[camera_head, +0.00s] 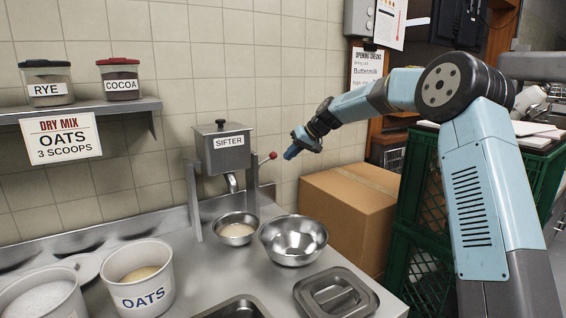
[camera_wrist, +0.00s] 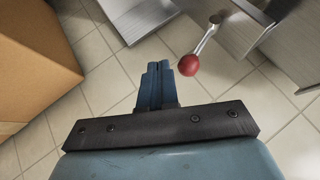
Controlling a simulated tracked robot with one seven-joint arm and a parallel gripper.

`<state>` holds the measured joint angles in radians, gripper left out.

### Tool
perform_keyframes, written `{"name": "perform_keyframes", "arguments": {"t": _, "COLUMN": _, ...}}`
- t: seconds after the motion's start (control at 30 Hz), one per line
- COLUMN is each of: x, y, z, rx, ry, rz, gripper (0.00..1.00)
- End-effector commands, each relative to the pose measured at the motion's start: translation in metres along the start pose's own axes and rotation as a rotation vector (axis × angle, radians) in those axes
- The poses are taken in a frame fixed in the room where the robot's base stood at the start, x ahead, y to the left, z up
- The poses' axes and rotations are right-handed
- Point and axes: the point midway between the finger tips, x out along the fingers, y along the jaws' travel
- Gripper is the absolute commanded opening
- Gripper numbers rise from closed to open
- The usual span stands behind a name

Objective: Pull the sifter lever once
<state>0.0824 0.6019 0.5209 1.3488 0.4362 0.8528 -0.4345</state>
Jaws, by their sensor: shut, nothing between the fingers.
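The sifter (camera_head: 224,152) is a grey metal box on a stand against the tiled wall, with a spout over a small steel bowl (camera_head: 236,229) that holds pale flour. Its lever (camera_head: 265,160) sticks out to the right and ends in a red ball. In the wrist view the red ball (camera_wrist: 188,65) is just right of my gripper's fingertips, with a small gap in the picture. My gripper (camera_wrist: 160,70) has its blue fingers together and holds nothing. In the head view my gripper (camera_head: 291,152) is right of the red ball and apart from it.
An empty steel bowl (camera_head: 293,240) and a lidded steel pan (camera_head: 335,293) stand on the steel counter. An OATS tub (camera_head: 141,290) stands at the front left. A cardboard box (camera_head: 346,210) and green crates (camera_head: 420,225) are below my arm at right.

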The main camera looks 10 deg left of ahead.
Motion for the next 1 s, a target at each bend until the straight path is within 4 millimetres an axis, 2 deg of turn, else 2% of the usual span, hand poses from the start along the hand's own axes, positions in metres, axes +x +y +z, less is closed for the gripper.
{"name": "perform_keyframes", "arguments": {"t": 0.03, "x": -0.012, "y": 0.0, "z": 0.0, "rx": 0.0, "ry": 0.002, "rz": 0.001, "gripper": 0.0}}
{"name": "perform_keyframes", "arguments": {"t": 0.2, "x": -0.046, "y": 0.0, "z": -0.001, "rx": 0.0, "ry": 0.005, "rz": 0.001, "gripper": 0.0}}
{"name": "perform_keyframes", "arguments": {"t": 0.43, "x": -0.077, "y": 0.0, "z": 0.0, "rx": -0.001, "ry": 0.005, "rz": 0.0, "gripper": 0.0}}
{"name": "perform_keyframes", "arguments": {"t": 0.6, "x": -0.086, "y": -0.001, "z": 0.0, "rx": -0.001, "ry": 0.005, "rz": 0.0, "gripper": 0.0}}
{"name": "perform_keyframes", "arguments": {"t": 1.0, "x": -0.088, "y": 0.0, "z": 0.0, "rx": 0.0, "ry": 0.005, "rz": 0.0, "gripper": 0.0}}
